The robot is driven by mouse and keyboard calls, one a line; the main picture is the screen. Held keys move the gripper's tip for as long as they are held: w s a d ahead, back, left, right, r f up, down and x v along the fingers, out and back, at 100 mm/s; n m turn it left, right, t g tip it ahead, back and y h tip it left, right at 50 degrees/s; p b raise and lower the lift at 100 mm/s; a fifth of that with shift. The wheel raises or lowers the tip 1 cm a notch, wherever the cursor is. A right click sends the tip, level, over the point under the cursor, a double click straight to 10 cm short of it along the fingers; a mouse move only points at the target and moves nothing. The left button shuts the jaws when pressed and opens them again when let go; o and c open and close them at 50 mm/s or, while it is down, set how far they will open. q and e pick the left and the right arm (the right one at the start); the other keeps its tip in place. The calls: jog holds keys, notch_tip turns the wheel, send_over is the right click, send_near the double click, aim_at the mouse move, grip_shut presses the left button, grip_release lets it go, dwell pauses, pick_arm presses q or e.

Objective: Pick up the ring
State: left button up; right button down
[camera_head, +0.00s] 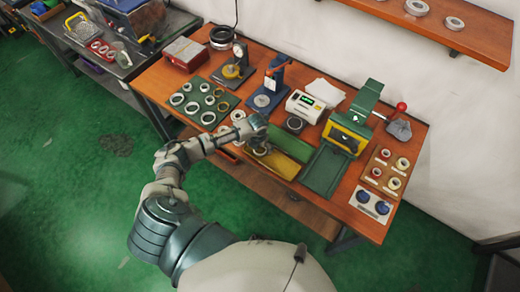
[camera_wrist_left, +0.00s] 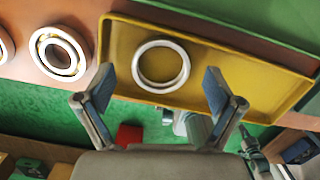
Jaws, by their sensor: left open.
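A plain pale metal ring (camera_wrist_left: 185,67) lies flat in a shallow yellow tray (camera_wrist_left: 270,85), near the tray's left end in the left wrist view. My left gripper (camera_wrist_left: 159,76) is open, with one blue-padded finger on each side of the ring in that view. I see no contact between the fingers and the ring. In the head view, my left gripper (camera_head: 261,149) is over the yellow tray (camera_head: 284,167) and hides much of its left part. My right gripper is not in view.
A bearing (camera_wrist_left: 60,52) lies on the bench left of the tray. In the head view, a green tray (camera_head: 325,172) adjoins the yellow one, beside a green-and-yellow press (camera_head: 350,130). A dark green board (camera_head: 201,103) holds several rings. A small display device (camera_head: 304,106) stands behind.

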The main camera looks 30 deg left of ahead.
pick_arm(q)
jog(key=shift+w+f, duration=0.1)
jog(key=shift+f, duration=0.35)
jog(key=c, duration=1.2)
jog(key=shift+r, duration=0.15)
